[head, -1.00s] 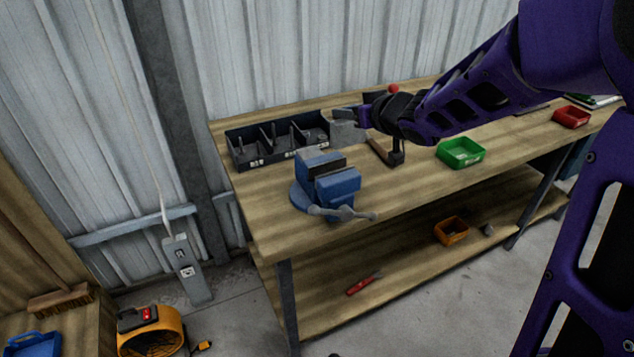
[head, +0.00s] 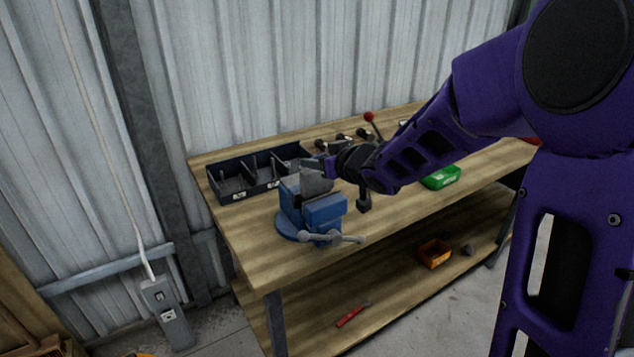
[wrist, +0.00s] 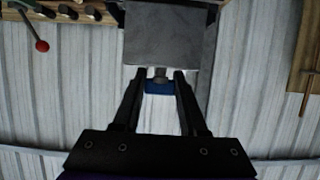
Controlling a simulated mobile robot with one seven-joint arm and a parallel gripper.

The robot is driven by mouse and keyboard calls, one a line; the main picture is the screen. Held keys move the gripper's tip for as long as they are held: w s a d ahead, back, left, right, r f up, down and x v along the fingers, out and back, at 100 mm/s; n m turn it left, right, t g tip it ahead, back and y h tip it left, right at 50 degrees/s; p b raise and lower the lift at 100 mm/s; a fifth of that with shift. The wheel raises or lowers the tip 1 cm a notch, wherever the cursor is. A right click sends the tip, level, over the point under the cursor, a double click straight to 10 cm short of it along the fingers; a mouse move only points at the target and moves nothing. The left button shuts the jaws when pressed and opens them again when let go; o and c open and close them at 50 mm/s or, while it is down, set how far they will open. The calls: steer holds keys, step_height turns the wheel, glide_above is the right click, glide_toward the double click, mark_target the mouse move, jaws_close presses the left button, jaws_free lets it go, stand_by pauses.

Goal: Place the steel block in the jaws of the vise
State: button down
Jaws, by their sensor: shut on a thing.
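The blue vise (head: 325,209) stands near the front left corner of the workbench, its handle toward the front edge. My gripper (head: 330,167) is shut on the grey steel block (head: 315,180) and holds it over the vise jaws. The block's lower edge is close to the jaw gap; I cannot tell whether it is between the jaws or just above them. In the wrist view the flat grey block (wrist: 162,38) lies beyond my gripper's fingertips (wrist: 162,74), with a small blue patch between the fingers.
A dark divided tray (head: 247,185) lies behind the vise at the left of the bench (head: 255,245). A green bin (head: 441,178) and a red-knobbed lever (head: 370,118) are to the right. An orange bin (head: 434,253) and a red-handled tool (head: 350,317) lie on the lower shelf.

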mark_target(320, 177)
steer(key=shift+f+b, duration=0.5)
steer(key=shift+f, duration=1.3)
steer(key=shift+f, duration=0.1)
steer(key=shift+f, duration=0.15)
steer(key=shift+c, duration=2.2)
jaws_free()
steer(key=shift+s+d+r, duration=0.2)
steer(key=shift+r, duration=0.25)
steer(key=p+v, duration=0.3)
steer(key=v, duration=0.8)
steer(key=shift+s, duration=0.25)
